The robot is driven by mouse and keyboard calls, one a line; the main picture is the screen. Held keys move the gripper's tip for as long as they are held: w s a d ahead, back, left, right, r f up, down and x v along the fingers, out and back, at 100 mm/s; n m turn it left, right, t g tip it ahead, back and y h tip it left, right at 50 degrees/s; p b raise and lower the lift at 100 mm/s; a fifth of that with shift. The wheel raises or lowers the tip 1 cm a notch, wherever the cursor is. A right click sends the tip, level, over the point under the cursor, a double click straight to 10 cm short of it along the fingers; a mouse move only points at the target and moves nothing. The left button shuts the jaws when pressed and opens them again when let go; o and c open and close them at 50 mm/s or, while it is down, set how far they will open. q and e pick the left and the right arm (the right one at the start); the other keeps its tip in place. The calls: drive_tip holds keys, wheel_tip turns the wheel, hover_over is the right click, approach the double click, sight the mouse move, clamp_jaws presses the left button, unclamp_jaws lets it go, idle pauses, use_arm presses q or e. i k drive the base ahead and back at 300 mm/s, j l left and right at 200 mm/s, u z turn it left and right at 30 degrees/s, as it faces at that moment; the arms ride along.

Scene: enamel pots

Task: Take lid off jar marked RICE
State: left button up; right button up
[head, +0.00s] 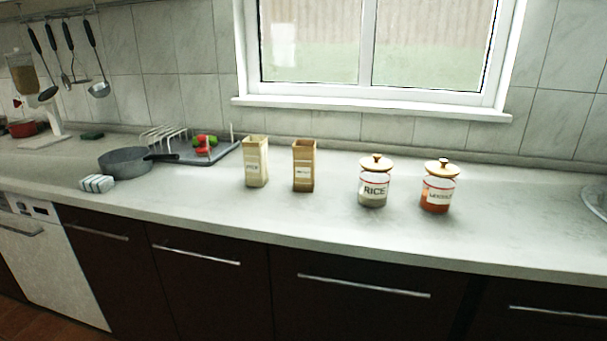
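The jar marked RICE (373,191) stands upright on the countertop, right of the middle. It is clear, with a pale filling at the bottom and a white label. Its tan lid (376,163) with a round knob sits on top of it. A similar jar with an orange-red filling (437,196) stands close to its right, with its own tan lid (442,169) on. Its label is too small to read surely. Neither of my grippers shows in the head view.
Two open-topped cartons (256,162) (303,166) stand left of the jars. Further left are a grey pan (125,161), a dish rack (165,139) and a tray (222,155) with red and green items. The counter (330,222) is clear in front of the jars. A window sill (370,106) runs behind.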

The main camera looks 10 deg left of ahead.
sight(377, 164)
drive_tip(key=i+j, duration=0.2)
drive_tip(key=i+j+z, duration=0.15)
drive_tip(key=j, duration=0.25)
drive_tip(key=i+j, duration=0.25)
drive_tip(key=i+j+z, duration=0.1)
drive_tip(key=j, duration=0.3)
drive_tip(key=i+j+z, duration=0.1)
drive_tip(key=i+j, duration=0.15)
drive_tip(key=k+j, duration=0.05)
drive_tip(key=j, duration=0.05)
